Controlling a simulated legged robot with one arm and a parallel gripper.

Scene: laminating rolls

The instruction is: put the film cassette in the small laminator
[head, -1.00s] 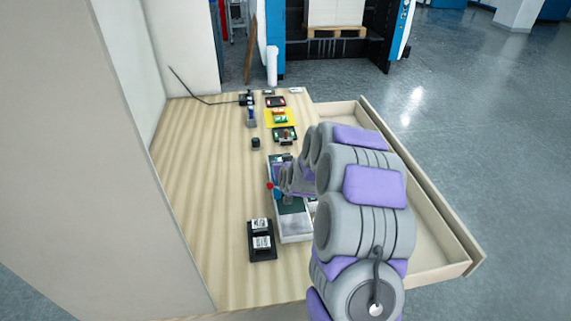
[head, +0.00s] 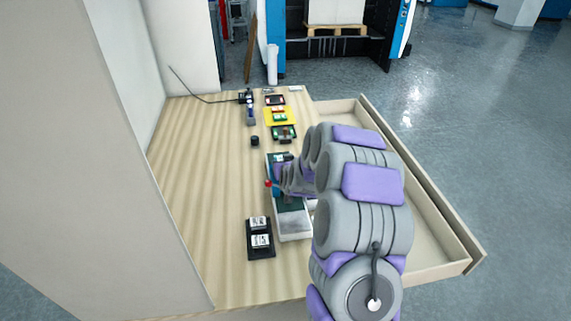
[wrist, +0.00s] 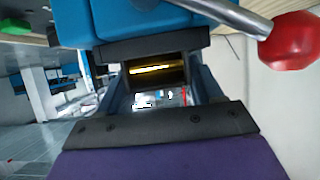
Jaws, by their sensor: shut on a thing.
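The small laminator, a blue body (wrist: 150,22) with a metal lever and red ball knob (wrist: 290,42), fills the top of the wrist view. In the head view its blue part (head: 276,192) shows just left of my arm, partly hidden. My gripper (wrist: 158,82) is right in front of it, shut on a dark block with a bright yellow strip (wrist: 152,69), which looks like the film cassette. The block is close against the blue body; I cannot tell whether it is seated inside.
A small black cylinder (head: 255,141) and a yellow mat (head: 270,119) are further back. The left tabletop is clear.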

